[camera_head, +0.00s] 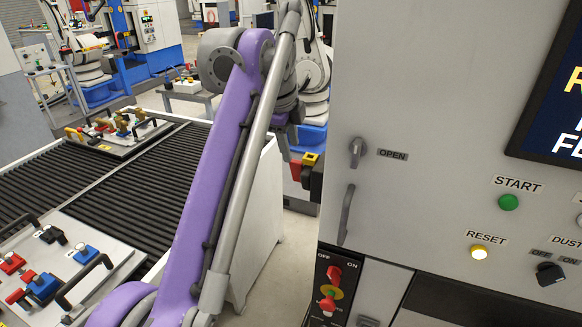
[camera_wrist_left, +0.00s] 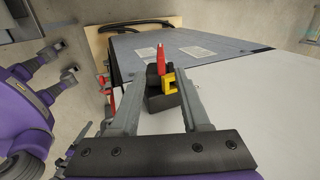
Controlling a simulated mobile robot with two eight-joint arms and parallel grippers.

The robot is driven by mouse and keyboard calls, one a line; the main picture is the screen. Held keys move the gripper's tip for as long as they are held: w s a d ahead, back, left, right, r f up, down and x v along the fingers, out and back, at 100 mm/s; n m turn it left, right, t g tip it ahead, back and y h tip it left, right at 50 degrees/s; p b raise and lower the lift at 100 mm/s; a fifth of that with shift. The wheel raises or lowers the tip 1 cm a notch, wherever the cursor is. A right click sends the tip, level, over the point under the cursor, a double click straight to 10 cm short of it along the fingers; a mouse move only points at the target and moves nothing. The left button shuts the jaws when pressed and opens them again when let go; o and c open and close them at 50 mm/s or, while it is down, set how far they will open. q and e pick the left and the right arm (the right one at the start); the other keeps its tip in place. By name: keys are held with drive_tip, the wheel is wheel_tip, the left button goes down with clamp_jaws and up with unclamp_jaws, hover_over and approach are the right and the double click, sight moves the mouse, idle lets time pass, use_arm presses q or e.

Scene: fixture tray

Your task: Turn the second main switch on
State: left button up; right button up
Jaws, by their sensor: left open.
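A rotary switch with a red handle (camera_wrist_left: 160,58), a yellow piece (camera_wrist_left: 168,79) and a black box (camera_wrist_left: 160,98) appears between my left fingers in the left wrist view. My left gripper (camera_wrist_left: 148,68) is open and not closed on it; I cannot tell whether a finger touches it. In the head view a red and yellow switch (camera_head: 309,160) on a black box sticks out at the side edge of the grey cabinet (camera_head: 430,80). My left gripper (camera_head: 284,142) is small there, just left of this switch and partly hidden by my purple arm. My right gripper is not in view.
The cabinet front bears an OFF/ON panel with red knobs (camera_head: 333,273), a grey OPEN knob (camera_head: 357,152), a green START button (camera_head: 508,202) and a RESET button (camera_head: 479,252). Left are a roller conveyor (camera_head: 150,185) and fixture trays (camera_head: 128,262).

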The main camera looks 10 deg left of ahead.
sight(297, 178)
use_arm(q)
drive_tip(key=shift+w+d+f, duration=0.15)
drive_tip(key=shift+d+f, duration=0.05)
drive_tip(key=shift+f, duration=0.1)
drive_tip(key=b+x, duration=0.2)
drive_tip(key=x, duration=0.7)
drive_tip(key=shift+d+f, duration=0.1)
drive_tip(key=shift+f, duration=0.05)
drive_tip(key=shift+w+f, duration=0.15)
drive_tip(key=shift+f, duration=0.15)
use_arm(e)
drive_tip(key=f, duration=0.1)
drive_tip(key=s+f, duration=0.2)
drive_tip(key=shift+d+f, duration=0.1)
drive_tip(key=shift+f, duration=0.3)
use_arm(q)
drive_tip(key=shift+c, duration=0.2)
clamp_jaws()
